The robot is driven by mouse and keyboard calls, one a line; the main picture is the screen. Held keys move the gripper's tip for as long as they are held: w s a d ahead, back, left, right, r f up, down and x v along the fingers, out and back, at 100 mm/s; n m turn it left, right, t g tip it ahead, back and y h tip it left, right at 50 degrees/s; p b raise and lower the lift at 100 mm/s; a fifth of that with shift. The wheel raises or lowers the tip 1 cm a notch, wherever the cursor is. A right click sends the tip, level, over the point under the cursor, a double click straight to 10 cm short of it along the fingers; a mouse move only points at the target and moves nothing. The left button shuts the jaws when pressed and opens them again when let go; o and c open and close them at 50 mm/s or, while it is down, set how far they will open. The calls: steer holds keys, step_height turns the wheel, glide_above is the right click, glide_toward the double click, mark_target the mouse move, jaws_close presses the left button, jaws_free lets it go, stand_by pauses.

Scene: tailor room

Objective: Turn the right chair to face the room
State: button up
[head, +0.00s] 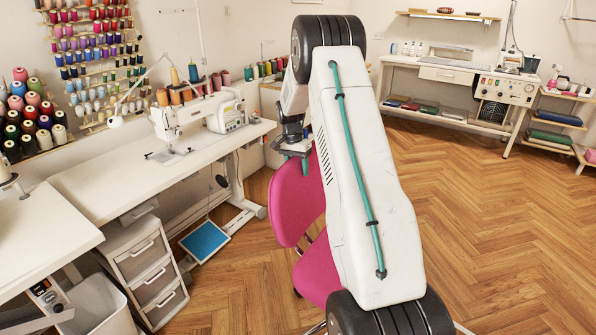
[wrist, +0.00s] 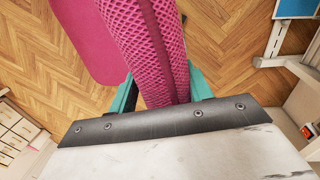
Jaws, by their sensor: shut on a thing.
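A pink chair (head: 296,205) stands in the middle of the head view, partly hidden behind my white arm. Its backrest is on the side toward the sewing table and its seat (head: 319,268) lies lower and to the right. In the wrist view the top of the mesh backrest (wrist: 150,50) runs between my teal fingers, and part of the pink seat (wrist: 88,38) shows below it. My gripper (wrist: 160,90) is shut on the backrest's upper edge. In the head view my gripper (head: 296,148) is at the backrest's top. The chair's base is mostly hidden.
A white sewing table (head: 110,190) with a sewing machine (head: 205,112) stands left of the chair, with a blue pedal (head: 204,241) beneath. A drawer unit (head: 147,265) stands at front left. The wooden floor (head: 480,230) is clear to the right, up to an ironing bench (head: 450,80).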

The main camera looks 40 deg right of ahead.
steer(key=o, duration=1.4)
steer(key=shift+w+a+r, duration=0.1)
steer(key=shift+w+r, duration=0.1)
steer(key=shift+r, duration=1.1)
steer(key=shift+w+a+r, duration=0.1)
steer(key=shift+w+r, duration=0.1)
steer(key=shift+r, duration=1.1)
steer(key=shift+w+r, duration=0.2)
steer(key=shift+r, duration=1.1)
